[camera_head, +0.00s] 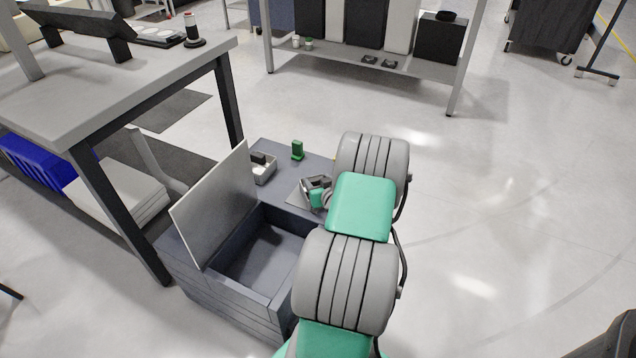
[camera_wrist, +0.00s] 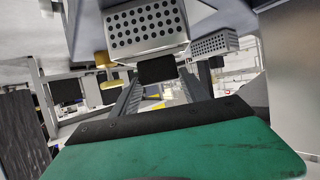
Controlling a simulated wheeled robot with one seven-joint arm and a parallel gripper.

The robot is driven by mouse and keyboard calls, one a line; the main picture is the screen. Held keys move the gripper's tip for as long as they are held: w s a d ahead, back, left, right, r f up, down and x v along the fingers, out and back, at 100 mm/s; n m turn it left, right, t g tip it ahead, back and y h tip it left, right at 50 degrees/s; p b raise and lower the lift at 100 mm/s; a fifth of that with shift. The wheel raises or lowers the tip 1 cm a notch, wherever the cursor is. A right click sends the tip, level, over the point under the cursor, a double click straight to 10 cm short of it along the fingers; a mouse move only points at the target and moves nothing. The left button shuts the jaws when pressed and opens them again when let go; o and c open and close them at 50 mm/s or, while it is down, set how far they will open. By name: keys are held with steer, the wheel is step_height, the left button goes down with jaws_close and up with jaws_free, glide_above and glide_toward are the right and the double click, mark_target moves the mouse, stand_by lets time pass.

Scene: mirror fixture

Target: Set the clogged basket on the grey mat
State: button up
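My gripper (camera_head: 318,186) is low over the right part of the cabinet top, partly hidden by my arm. In the wrist view its two fingers (camera_wrist: 158,82) meet the sides of a black grip block on a pale perforated basket (camera_wrist: 148,28). Whether that basket touches the surface cannot be told. A second perforated basket (camera_wrist: 213,42) stands apart from it; in the head view a pale basket with a dark block (camera_head: 264,170) sits beside the raised lid. A flat grey patch, perhaps the mat (camera_head: 297,196), shows at the gripper's left. Clogging cannot be made out.
The cabinet has an open compartment (camera_head: 262,262) with its lid (camera_head: 215,203) raised at the left. A small green object (camera_head: 297,150) stands at the back of the top. A workbench (camera_head: 90,95) is at the left; floor at the right is clear.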

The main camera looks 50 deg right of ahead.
steer(key=o, duration=0.4)
steer(key=shift+r, duration=0.25)
steer(key=p+v, duration=0.3)
steer(key=v, duration=0.9)
steer(key=w+a+r+n+g+y, duration=0.25)
steer(key=w+a+y, duration=0.2)
steer(key=a, duration=0.55)
steer(key=w+a+r+n+g+y, duration=0.1)
steer(key=w+a+n+y, duration=0.3)
steer(key=a, duration=0.6)
steer(key=s+a+r+g, duration=0.2)
steer(key=s+a, duration=0.2)
steer(key=a, duration=0.2)
steer(key=s+a+r+g+h, duration=0.1)
steer(key=s+a+r+g, duration=0.1)
steer(key=s+a, duration=0.3)
steer(key=s+a+r+g+h, duration=0.1)
steer(key=s+a+r+g, duration=0.1)
steer(key=s+a+r, duration=0.2)
steer(key=shift+s+a+r+m, duration=0.1)
steer(key=shift+a+r+m, duration=0.1)
steer(key=shift+a, duration=0.6)
steer(key=shift+s+a+r+m, duration=0.1)
steer(key=shift+a+m, duration=0.05)
steer(key=shift+a, duration=0.65)
